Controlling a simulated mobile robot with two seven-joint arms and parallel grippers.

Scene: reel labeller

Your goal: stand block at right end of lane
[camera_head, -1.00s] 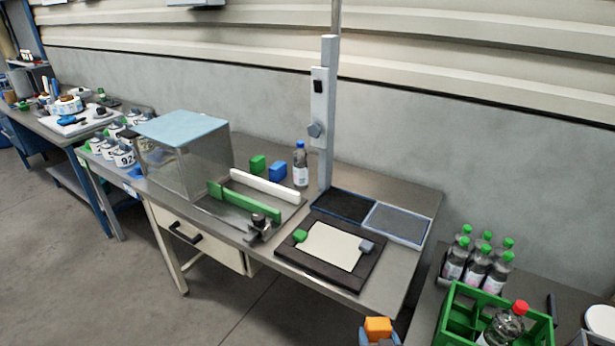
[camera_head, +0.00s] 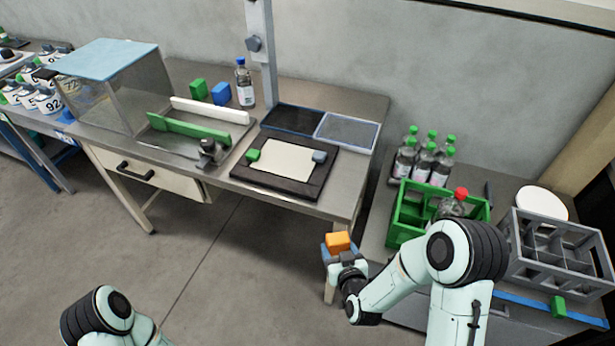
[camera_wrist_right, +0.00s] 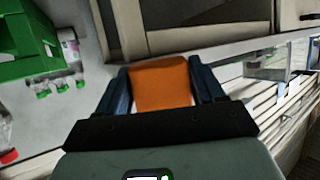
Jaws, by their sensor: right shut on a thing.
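My right gripper (camera_head: 342,253) is shut on an orange block (camera_head: 338,241) and holds it in the air in front of the steel bench. In the right wrist view the orange block (camera_wrist_right: 160,84) sits between the two dark blue fingers. The lane (camera_head: 172,142) is a metal strip on the bench between a green rail (camera_head: 188,128) and a white rail (camera_head: 210,110), far to the left of the gripper. A dark clamp-like part (camera_head: 208,150) is near the green rail's right end. My left arm shows at the bottom left; its gripper is out of view.
A dark-framed board (camera_head: 310,185) lies between the lane and my right gripper. A green crate (camera_head: 408,215) and a grey crate (camera_head: 560,262) stand right.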

